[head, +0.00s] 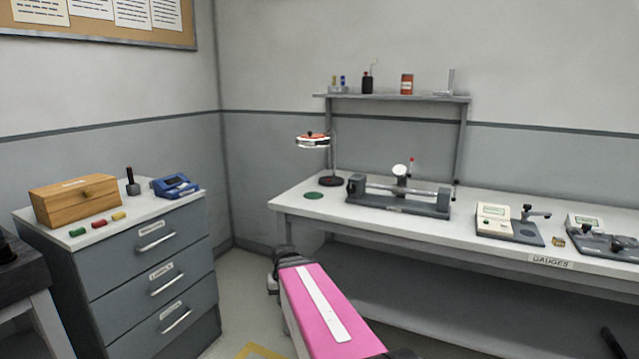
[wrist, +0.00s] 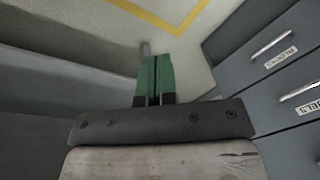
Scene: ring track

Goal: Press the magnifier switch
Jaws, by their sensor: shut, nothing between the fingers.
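The magnifier (head: 313,141) is a lamp with a red-and-white round head on a thin post. Its dark round base (head: 331,181) stands at the left end of the gauge bench. A small red spot shows on top of the head; I cannot tell at this size whether it is the switch. My gripper (wrist: 155,72) shows in the wrist view with its two green fingers together and nothing between them. It points down toward the floor, with the drawer cabinet to its right. In the head view my arm is in front of the bench, well apart from the magnifier.
The gauge bench (head: 290,205) carries a green disc (head: 313,195), a long bench instrument (head: 398,195) and gauges at right. A shelf (head: 390,98) stands above it. A drawer cabinet (head: 135,275) with a wooden box (head: 75,200) is at left. Floor (head: 240,268) is free between them.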

